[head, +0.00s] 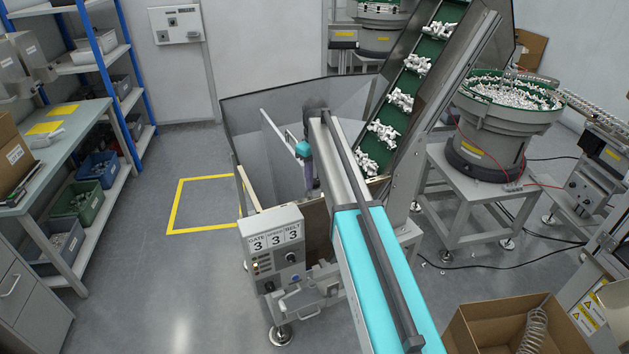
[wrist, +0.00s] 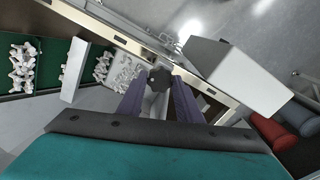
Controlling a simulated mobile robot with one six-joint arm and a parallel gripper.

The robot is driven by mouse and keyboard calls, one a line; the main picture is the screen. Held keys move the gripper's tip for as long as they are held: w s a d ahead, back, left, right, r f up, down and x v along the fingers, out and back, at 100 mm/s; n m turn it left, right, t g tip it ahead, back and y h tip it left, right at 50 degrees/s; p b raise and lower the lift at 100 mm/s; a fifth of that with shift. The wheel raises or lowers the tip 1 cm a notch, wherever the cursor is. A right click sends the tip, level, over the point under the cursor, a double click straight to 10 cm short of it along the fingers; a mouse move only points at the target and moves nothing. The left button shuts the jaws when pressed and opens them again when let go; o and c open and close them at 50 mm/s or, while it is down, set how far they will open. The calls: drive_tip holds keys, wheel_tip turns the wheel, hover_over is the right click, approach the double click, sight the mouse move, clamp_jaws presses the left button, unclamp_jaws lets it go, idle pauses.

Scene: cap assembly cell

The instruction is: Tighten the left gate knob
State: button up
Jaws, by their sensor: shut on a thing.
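A dark, roughly round knob (wrist: 160,78) sits at the edge of the hopper frame in the wrist view. My gripper (wrist: 159,88) has its two purple fingers on either side of the knob, shut on it. In the head view, my gripper (head: 311,186) reaches down at the hopper's front, and its purple fingers show only partly beside my arm. The knob cannot be made out in the head view. Whether it is the left one of a pair, and how tight it is, I cannot tell.
The green belt (head: 433,47) with white parts climbs to the right. A pale box (wrist: 235,75) is close right of my fingers. An open carton (head: 480,325) stands at lower right.

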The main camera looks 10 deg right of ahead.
sight(315, 181)
drive_tip(key=shift+m+b, duration=0.3)
drive_tip(key=shift+m, duration=0.7)
drive_tip(key=o, duration=1)
drive_tip(key=shift+o, duration=0.2)
drive_tip(key=shift+r, duration=0.15)
wheel_tip(315, 181, up, 14)
drive_tip(key=b, duration=0.4)
drive_tip(key=shift+f, duration=0.25)
drive_tip(key=shift+f, duration=0.1)
